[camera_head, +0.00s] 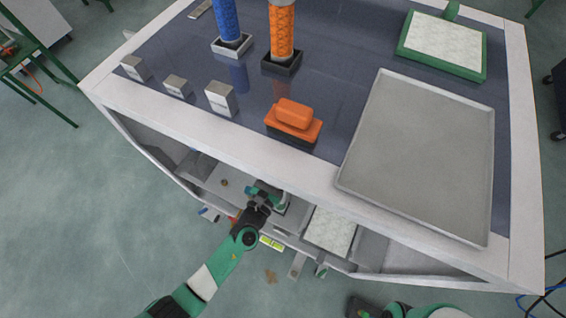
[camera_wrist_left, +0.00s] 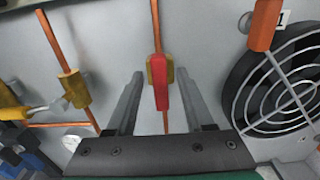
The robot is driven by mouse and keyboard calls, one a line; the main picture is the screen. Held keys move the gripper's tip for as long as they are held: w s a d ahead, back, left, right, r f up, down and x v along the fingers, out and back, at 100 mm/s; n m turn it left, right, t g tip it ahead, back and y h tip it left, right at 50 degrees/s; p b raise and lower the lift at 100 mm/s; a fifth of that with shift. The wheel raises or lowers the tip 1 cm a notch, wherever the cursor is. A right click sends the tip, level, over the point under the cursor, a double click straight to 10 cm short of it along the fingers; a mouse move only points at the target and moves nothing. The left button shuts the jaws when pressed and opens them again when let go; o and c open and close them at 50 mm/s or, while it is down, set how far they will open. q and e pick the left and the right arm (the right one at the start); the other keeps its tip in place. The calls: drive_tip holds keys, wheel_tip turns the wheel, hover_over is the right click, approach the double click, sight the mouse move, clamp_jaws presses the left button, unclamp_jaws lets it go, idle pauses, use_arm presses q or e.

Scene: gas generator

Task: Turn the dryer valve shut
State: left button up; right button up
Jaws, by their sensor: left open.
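A valve with a red handle (camera_wrist_left: 161,95) and a brass body (camera_wrist_left: 153,70) sits on a vertical copper pipe in the middle of the left wrist view. Its handle points down, roughly in line with the pipe. I see no label saying whether it is the dryer valve. My left gripper (camera_wrist_left: 159,74) is open, with one finger on each side of the red handle and visible gaps between. In the head view the left gripper (camera_head: 264,194) reaches into the cabinet below the tabletop, and the valve cannot be made out there. Only part of my right arm shows at the bottom edge.
In the left wrist view a black fan with a wire guard (camera_wrist_left: 275,85) is right of the valve. Another brass valve (camera_wrist_left: 75,88) is on the left pipe. The white tabletop edge (camera_head: 230,145) overhangs the cabinet, with a grey tray (camera_head: 420,150) on top.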

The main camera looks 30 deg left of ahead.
use_arm(q)
clamp_jaws()
drive_tip(key=shift+n, duration=0.3)
idle(0.3)
drive_tip(key=n+b, duration=0.2)
drive_tip(key=n, duration=0.3)
drive_tip(key=n+b, duration=0.2)
drive_tip(key=n, duration=0.4)
drive_tip(key=n+b, duration=0.2)
drive_tip(key=n, duration=0.4)
drive_tip(key=shift+a+f, duration=0.4)
drive_tip(key=shift+n, duration=0.3)
unclamp_jaws()
